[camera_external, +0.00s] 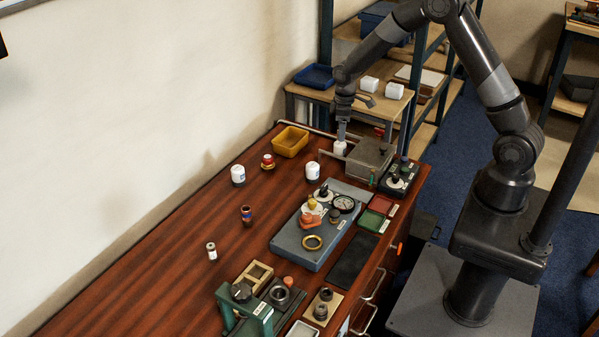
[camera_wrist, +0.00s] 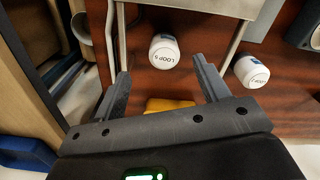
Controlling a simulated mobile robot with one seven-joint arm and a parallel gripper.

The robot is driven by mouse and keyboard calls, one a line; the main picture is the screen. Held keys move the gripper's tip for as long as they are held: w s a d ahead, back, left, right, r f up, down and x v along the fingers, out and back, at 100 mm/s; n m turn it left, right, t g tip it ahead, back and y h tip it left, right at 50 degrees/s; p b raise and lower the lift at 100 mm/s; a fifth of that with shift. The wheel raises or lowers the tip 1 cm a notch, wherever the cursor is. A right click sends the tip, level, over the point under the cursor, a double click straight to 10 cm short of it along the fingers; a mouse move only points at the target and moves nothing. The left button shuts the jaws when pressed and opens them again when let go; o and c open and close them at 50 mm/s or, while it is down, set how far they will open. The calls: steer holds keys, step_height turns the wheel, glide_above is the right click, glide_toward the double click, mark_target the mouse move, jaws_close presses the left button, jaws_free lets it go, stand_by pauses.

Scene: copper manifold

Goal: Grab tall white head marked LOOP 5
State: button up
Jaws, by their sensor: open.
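The tall white head marked LOOP 5 (camera_wrist: 164,54) stands on the wooden bench, between and just beyond my fingertips in the wrist view. In the external view this white head (camera_external: 340,149) is at the bench's far end, directly below my gripper (camera_external: 342,137). My gripper also shows in the wrist view (camera_wrist: 161,72), with its two fingers spread and nothing held. I cannot tell from the frames whether either finger touches the head.
A second white head (camera_wrist: 252,73) stands to the right in the wrist view. In the external view, a grey metal box (camera_external: 370,158) stands close right of LOOP 5, with a thin rail beside it. A yellow bin (camera_external: 290,141) is to the left.

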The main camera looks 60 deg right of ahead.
mark_target(342, 147)
step_height(342, 147, down, 3)
steer(key=shift+f, duration=0.2)
steer(key=shift+w+a+f, duration=0.1)
steer(key=shift+a+f, duration=0.1)
steer(key=shift+f, duration=1.15)
steer(key=shift+w+a+f, duration=0.1)
steer(key=shift+a+f, duration=0.05)
steer(key=shift+f, duration=1.15)
steer(key=c, duration=1.1)
